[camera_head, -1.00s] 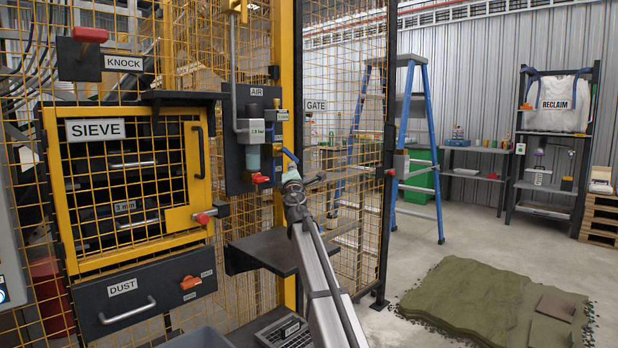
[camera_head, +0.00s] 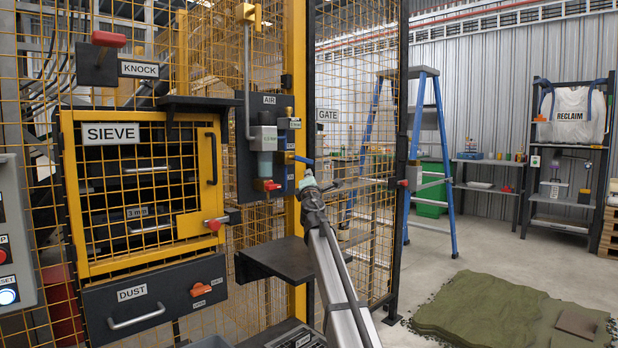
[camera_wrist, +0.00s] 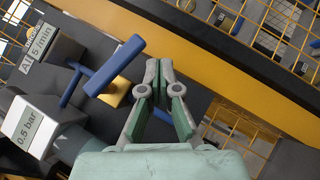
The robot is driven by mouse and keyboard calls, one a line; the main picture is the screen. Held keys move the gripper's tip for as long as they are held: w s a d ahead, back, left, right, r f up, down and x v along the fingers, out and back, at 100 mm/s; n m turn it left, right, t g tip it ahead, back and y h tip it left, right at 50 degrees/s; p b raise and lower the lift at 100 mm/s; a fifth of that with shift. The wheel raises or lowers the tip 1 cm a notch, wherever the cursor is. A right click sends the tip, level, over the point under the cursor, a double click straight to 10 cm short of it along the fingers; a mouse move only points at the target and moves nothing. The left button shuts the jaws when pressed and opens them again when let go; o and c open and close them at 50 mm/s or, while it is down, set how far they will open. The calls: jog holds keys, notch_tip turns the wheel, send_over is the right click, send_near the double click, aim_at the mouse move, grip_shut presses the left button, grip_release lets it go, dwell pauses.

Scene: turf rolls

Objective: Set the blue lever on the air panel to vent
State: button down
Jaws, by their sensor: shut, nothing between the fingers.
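The blue lever (camera_head: 304,160) sticks out to the right from the air panel (camera_head: 244,180), close to level. In the wrist view the blue lever (camera_wrist: 115,65) shows as a slanted bar left of my fingertips, in front of a brass-coloured part. My gripper (camera_head: 309,177) is just below and right of the lever in the head view. In the wrist view my gripper (camera_wrist: 158,72) has its fingertips together with nothing between them. A small gap shows between fingers and lever there; depth is hard to judge. No vent marking is readable.
A grey 0.5 bar block (camera_wrist: 38,125) and a flow block (camera_wrist: 50,55) sit beside the lever. A red knob (camera_head: 268,185) is low on the panel. A yellow post (camera_head: 296,100) and mesh fence stand right behind. A dark shelf (camera_head: 290,258) juts out below.

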jog(key=s+d+f+b, duration=0.3)
jog(key=s+f+b, duration=0.1)
jog(key=s+f, duration=0.3)
notch_tip(320, 180, down, 2)
jog(key=shift+f, duration=0.2)
